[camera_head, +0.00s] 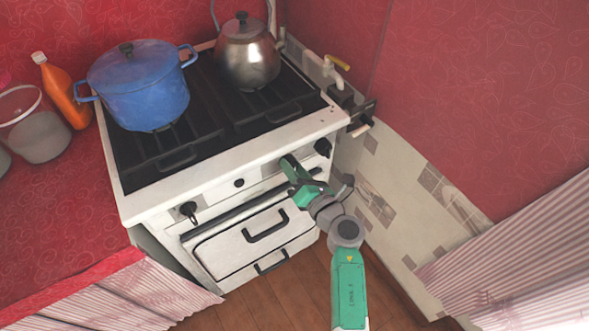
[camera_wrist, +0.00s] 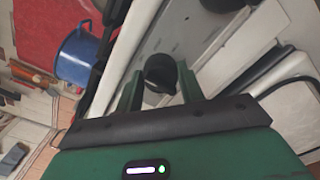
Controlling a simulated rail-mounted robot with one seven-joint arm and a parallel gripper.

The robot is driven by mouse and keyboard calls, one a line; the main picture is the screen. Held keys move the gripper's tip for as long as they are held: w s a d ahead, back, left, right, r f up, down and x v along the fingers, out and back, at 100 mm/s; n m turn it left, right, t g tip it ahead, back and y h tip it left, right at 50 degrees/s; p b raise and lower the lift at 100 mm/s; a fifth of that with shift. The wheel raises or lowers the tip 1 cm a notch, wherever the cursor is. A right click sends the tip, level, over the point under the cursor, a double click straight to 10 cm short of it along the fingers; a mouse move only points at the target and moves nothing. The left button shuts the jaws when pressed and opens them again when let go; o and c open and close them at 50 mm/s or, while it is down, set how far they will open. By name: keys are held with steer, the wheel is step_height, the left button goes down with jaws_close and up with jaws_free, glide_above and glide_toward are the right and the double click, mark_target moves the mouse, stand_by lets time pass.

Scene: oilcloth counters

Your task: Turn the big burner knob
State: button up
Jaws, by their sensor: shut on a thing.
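A black burner knob (camera_wrist: 160,72) sits between the two fingers of my gripper (camera_wrist: 160,88) in the wrist view, and the fingers are shut on it. In the head view my gripper (camera_head: 288,164) is at the stove's white front panel, right of its middle, and hides most of that knob. Other knobs on the panel are a black one at the left (camera_head: 188,208), a small one near the middle (camera_head: 239,183) and one at the right end (camera_head: 323,147). The knob's pointer mark cannot be made out.
The white stove (camera_head: 150,207) carries a blue pot (camera_head: 140,90) and a metal kettle (camera_head: 247,58). Drawer handles (camera_head: 265,228) stick out below the panel. An orange bottle (camera_head: 62,92) and a clear container (camera_head: 38,135) stand on the red counter at left. A tiled wall (camera_head: 380,190) is close at right.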

stand_by(0.3)
steer(key=o, duration=1)
